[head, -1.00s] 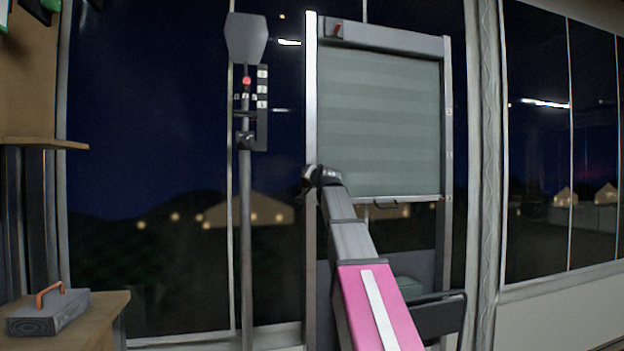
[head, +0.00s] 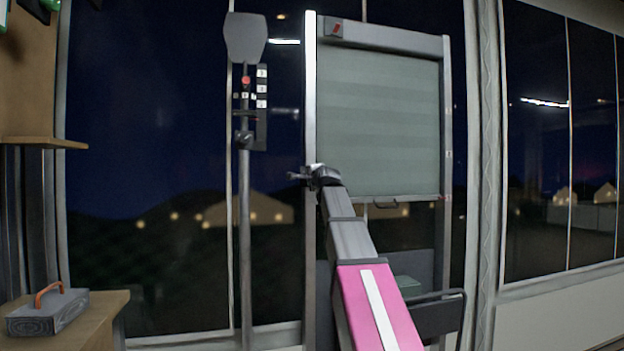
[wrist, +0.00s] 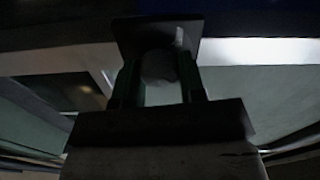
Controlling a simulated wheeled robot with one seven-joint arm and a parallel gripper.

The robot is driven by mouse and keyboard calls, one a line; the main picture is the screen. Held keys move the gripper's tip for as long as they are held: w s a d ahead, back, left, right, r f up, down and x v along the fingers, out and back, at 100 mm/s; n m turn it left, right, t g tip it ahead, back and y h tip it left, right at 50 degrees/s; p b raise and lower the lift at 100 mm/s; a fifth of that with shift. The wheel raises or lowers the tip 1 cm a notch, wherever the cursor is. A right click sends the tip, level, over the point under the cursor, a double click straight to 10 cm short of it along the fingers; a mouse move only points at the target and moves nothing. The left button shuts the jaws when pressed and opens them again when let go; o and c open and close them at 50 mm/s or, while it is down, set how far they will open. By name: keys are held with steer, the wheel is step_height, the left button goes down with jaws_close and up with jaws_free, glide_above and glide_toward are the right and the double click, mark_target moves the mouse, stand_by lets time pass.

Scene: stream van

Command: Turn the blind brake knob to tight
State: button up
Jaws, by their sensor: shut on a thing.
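The roller blind (head: 378,125) hangs in a grey frame in the middle of the head view, its bottom bar well above the floor. My gripper (head: 299,176) is at the left post of this frame. In the wrist view my gripper (wrist: 158,85) is shut on a dim, rounded thing (wrist: 158,66), which I take to be the brake knob. In the head view the knob is hidden behind my gripper and wrist. I cannot read any tight mark on it. A dark square with a slanted red mark (head: 335,29) sits at the frame's top left.
A grey pole with a control panel (head: 261,107) and a red button (head: 246,80) stands left of the frame. A grey box with an orange handle (head: 47,311) sits on a wooden bench at the lower left. Dark windows lie behind.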

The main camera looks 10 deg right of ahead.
steer(key=shift+m, duration=0.9)
steer(key=o, duration=0.9)
steer(key=s, duration=0.7)
steer(key=s+d, duration=0.1)
steer(key=s, duration=0.2)
steer(key=shift+s, duration=0.4)
